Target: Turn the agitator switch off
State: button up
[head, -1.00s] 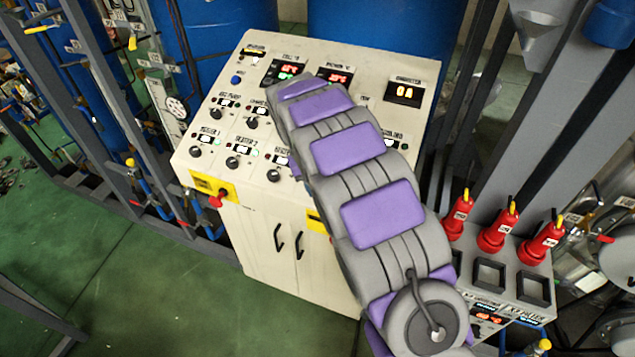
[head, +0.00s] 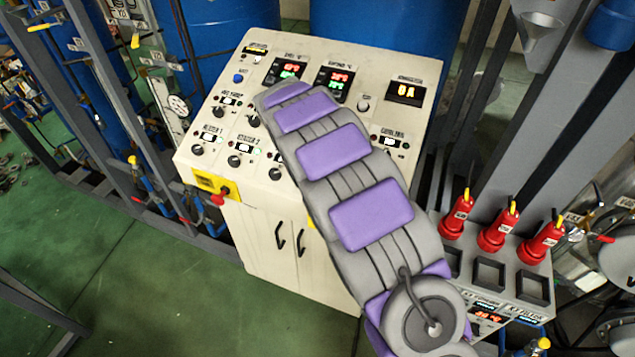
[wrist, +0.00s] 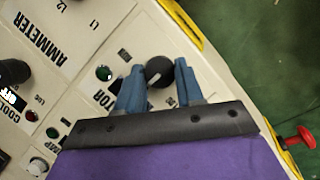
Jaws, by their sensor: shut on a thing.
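In the wrist view the agitator switch is a round black knob (wrist: 158,72) with a light mark on its edge. A partly covered label ending in "TOR" is beside it. My gripper (wrist: 156,80) has its two blue fingers on either side of the knob, shut on it. A green lamp (wrist: 104,73) is near the left finger. In the head view my arm covers this part of the panel, so the gripper and switch are hidden there.
The cream control cabinet (head: 250,225) carries several other knobs, lamps and displays, with an ammeter display (head: 405,92) at the upper right. A red knob on a yellow plate (head: 218,190) is on its front. Red-handled items (head: 498,232) stand at the right.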

jog(key=o, duration=1)
jog(key=shift+a, duration=0.15)
jog(key=shift+o, duration=0.2)
jog(key=v, duration=1.7)
jog(key=shift+a+b, duration=0.15)
jog(key=shift+b, duration=0.15)
jog(key=s+d+f+m+g+y+b, duration=0.15)
jog(key=s+d+b, duration=0.25)
jog(key=s+d, duration=0.45)
jog(key=s+d+f+m+h+b, duration=0.1)
jog(key=s+d+f+m+b, duration=0.15)
jog(key=s+d, duration=0.6)
jog(key=s+d+f+m+y+b, duration=0.1)
jog(key=s+f+b, duration=0.1)
jog(key=s+f, duration=0.2)
jog(key=s+d+f+y+b, duration=0.1)
jog(key=s+f, duration=0.4)
jog(key=s, duration=0.6)
jog(key=s+d+f+m+y+b, duration=0.1)
jog(key=s+d+f+b, duration=0.2)
jog(key=s, duration=0.5)
notch_tip(320, 180, down, 2)
jog(key=shift+s+f+m+b, duration=0.2)
jog(key=shift+f+m+b, duration=0.1)
jog(key=shift+b, duration=0.2)
